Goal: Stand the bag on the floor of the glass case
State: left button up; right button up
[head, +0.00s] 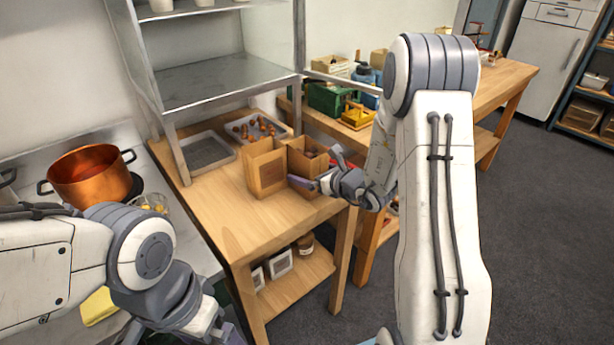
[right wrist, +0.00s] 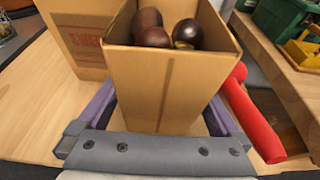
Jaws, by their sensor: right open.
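A brown bag with an open top (head: 306,178), holding several dark chestnuts (right wrist: 152,36), stands upright on the wooden table. My right gripper (head: 314,184) is low at this bag. In the right wrist view its open fingers (right wrist: 160,112) are on either side of the bag's lower part. A second brown bag (head: 266,172) with a red print stands beside it on the left. The metal-framed glass case (head: 215,80) rises behind, with a bare grey metal surface inside. My left gripper (head: 226,334) is at the bottom edge, mostly cut off.
A tray of chestnuts (head: 237,127) and a grey tray (head: 190,154) lie under the case. A red-handled tool (right wrist: 255,118) is close to the right finger. A copper pot (head: 90,178) stands at the left. The table's front left is clear.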

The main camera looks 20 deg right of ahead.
jog(key=shift+w+f, duration=0.1)
jog(key=shift+w, duration=0.1)
jog(key=c, duration=1.5)
grip_shut()
jog(key=shift+r, duration=0.2)
